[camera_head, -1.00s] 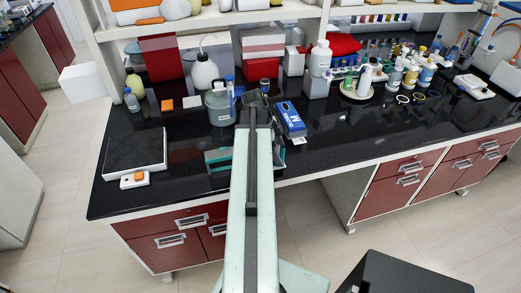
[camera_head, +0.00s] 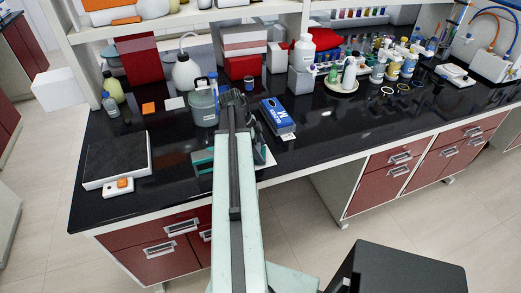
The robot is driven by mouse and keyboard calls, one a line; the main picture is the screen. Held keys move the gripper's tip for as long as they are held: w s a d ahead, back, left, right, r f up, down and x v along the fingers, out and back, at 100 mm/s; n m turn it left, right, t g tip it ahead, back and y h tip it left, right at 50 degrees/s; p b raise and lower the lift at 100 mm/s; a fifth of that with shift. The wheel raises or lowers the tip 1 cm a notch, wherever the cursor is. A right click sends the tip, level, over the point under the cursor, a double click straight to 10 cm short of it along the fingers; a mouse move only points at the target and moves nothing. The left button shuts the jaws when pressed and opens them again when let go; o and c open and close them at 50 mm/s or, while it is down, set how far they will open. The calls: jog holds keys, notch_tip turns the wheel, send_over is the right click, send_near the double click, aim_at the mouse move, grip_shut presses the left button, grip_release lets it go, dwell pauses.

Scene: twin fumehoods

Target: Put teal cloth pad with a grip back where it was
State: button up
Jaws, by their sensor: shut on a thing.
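My gripper (camera_head: 258,132) is dark and mostly hidden behind the end of my pale arm, low over the black bench near its front edge. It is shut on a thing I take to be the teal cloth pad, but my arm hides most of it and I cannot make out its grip. A flat teal piece (camera_head: 203,160) shows just left of my arm. I cannot tell if it is part of the held pad or touches the bench. A pale flat patch shows to the right of my arm, below the gripper.
A blue box (camera_head: 277,115) lies just right of the gripper. A grey-green pot (camera_head: 204,106) and white bottle (camera_head: 187,74) stand behind left. A dark-topped balance (camera_head: 117,160) is at left. Several bottles crowd the back right. The front right bench (camera_head: 345,135) is clear.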

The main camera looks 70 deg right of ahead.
jog(key=o, duration=1.1)
jog(key=p+v, duration=1.1)
jog(key=v, duration=0.1)
jog(key=shift+r+p, duration=0.2)
jog(key=shift+p, duration=0.1)
